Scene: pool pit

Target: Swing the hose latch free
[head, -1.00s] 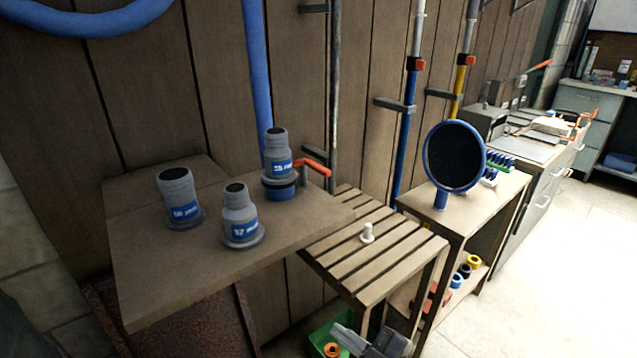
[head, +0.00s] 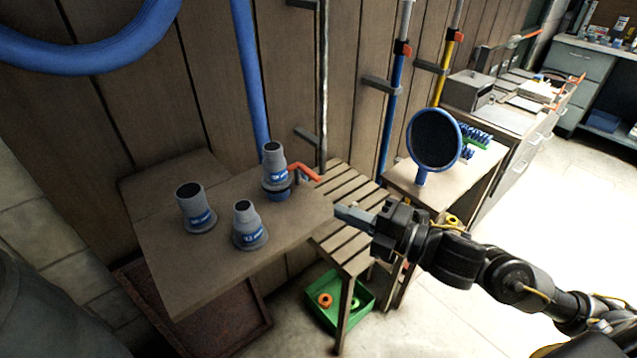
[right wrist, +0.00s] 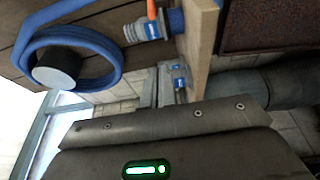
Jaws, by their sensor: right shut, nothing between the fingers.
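The hose latch (head: 305,171) is an orange-red lever beside the back grey adapter (head: 273,166), which stands on a blue collar (head: 280,194) on the wooden shelf. The lever points right, toward the slatted table. Part of it also shows as an orange piece at the top of the right wrist view (right wrist: 151,10), by an adapter with a blue band (right wrist: 147,29). My right gripper (head: 347,216) is shut and empty, near the shelf's right end and right of and nearer than the latch. It appears apart from the latch. My left gripper is out of view.
Two more grey adapters, the left one (head: 195,208) and the front one (head: 248,228), stand on the shelf (head: 190,275). A blue hose (head: 250,90) runs up the wall behind. A slatted table (head: 345,245), a round blue-rimmed screen (head: 434,140) and a green bin (head: 322,312) are nearby.

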